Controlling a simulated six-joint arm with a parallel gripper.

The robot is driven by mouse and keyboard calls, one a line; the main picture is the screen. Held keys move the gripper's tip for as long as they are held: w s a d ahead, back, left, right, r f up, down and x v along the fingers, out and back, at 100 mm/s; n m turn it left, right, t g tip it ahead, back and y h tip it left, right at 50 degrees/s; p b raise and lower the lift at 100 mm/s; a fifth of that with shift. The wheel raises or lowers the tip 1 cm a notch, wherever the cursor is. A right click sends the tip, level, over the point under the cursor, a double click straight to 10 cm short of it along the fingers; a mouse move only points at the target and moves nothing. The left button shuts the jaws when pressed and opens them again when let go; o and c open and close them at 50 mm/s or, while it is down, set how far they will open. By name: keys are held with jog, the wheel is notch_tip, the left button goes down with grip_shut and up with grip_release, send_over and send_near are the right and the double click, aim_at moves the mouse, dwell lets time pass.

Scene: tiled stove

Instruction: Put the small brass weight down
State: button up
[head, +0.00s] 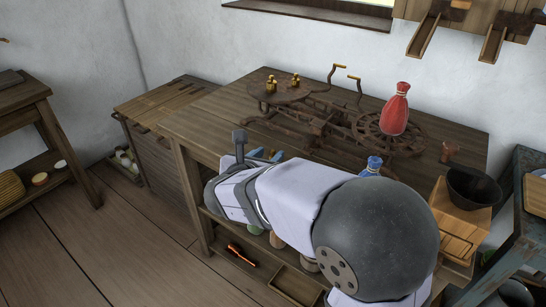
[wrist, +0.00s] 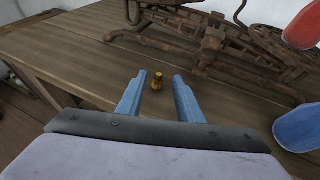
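In the head view my gripper (head: 266,154) is low at the table's front edge, mostly hidden behind my wrist, and I cannot clearly make out this weight there.
An iron balance scale (head: 318,112) stands behind my gripper. Its left pan holds brass weights (head: 271,84), its right pan a red bag (head: 396,108). A blue bag (head: 374,163) stands right of my gripper. The table (head: 215,115) is clear at left.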

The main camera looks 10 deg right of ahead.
aim_at(272, 152)
jog(key=shift+x, duration=2.45)
jog(key=shift+a+f, duration=0.1)
grip_shut()
